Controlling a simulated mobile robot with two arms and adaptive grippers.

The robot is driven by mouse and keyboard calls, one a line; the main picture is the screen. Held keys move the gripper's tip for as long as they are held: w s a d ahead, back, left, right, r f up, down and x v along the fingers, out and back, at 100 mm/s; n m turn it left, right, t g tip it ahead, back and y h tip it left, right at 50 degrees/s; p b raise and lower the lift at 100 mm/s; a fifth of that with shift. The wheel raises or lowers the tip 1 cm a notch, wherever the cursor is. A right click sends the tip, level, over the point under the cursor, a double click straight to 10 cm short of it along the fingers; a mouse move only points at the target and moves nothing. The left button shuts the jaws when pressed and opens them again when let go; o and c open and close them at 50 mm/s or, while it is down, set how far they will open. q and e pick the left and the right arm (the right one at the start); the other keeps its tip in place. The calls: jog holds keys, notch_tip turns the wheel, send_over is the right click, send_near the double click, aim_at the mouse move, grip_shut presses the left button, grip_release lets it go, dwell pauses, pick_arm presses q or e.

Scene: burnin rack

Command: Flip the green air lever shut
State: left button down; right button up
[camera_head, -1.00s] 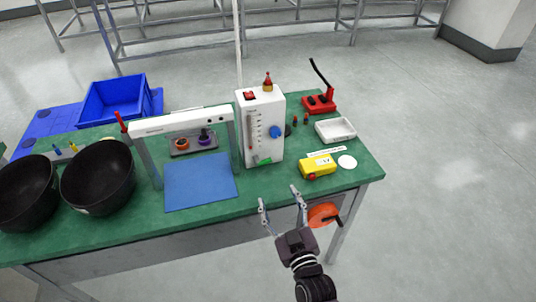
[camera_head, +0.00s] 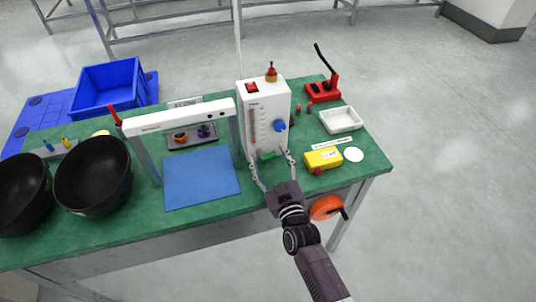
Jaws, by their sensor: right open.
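The green air lever (camera_head: 267,156) is a small green handle low on the front of the white control box (camera_head: 257,102), which has a red switch, a scale and a blue knob. My right gripper (camera_head: 270,158) is open, with one finger on each side of the lever in this view. Whether the fingers touch the lever or the box cannot be told. My left gripper is not in view.
A yellow device (camera_head: 323,159) and a white tray (camera_head: 341,119) lie right of the box. A blue mat (camera_head: 201,178) under a white-topped frame (camera_head: 180,118) and black bowls (camera_head: 92,177) are to the left. An orange wheel (camera_head: 325,208) hangs at the table's front edge.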

jog(key=shift+w+a+r, duration=0.1)
jog(key=shift+w+a, duration=0.05)
jog(key=shift+w, duration=0.25)
jog(key=c, duration=1.1)
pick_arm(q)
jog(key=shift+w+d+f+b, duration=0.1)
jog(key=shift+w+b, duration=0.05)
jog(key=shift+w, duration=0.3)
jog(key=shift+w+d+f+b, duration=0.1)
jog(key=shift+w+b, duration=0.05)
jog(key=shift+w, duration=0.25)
pick_arm(e)
jog(key=shift+w+f+m, duration=0.1)
jog(key=shift+f+m, duration=0.1)
jog(key=shift+m, duration=0.6)
jog(key=shift+f+m, duration=0.15)
jog(key=shift+m, duration=0.65)
jog(key=o, duration=1.1)
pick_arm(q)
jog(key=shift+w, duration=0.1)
